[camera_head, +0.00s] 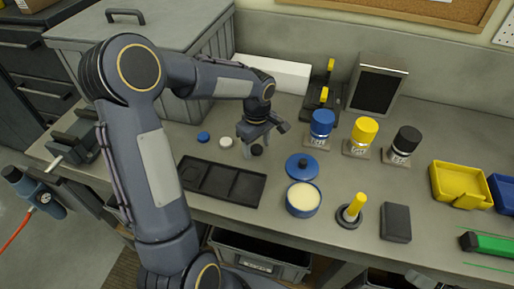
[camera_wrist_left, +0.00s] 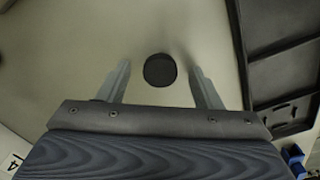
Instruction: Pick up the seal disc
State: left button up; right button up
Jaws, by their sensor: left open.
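Three small discs lie on the grey bench: a blue one (camera_head: 203,136), a white one (camera_head: 226,142) and a black one (camera_head: 257,150). No label shows which is the seal disc; the black disc is the one at my left gripper (camera_head: 252,146). In the left wrist view the black disc (camera_wrist_left: 160,70) lies between the two spread fingertips of my left gripper (camera_wrist_left: 160,72), with a gap on each side. The gripper is open, points down and holds nothing. My right gripper is not in view.
A black compartment tray (camera_head: 222,199) lies in front of the discs; it also shows in the left wrist view (camera_wrist_left: 252,62). A blue lid (camera_head: 302,166) and a blue tub (camera_head: 303,209) stand to the right. Blue, yellow and black-capped bottles (camera_head: 361,135) stand behind.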

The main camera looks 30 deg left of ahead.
pick_arm(q)
jog(key=c, duration=1)
jog(key=shift+c, duration=0.2)
jog(key=shift+r, duration=0.1)
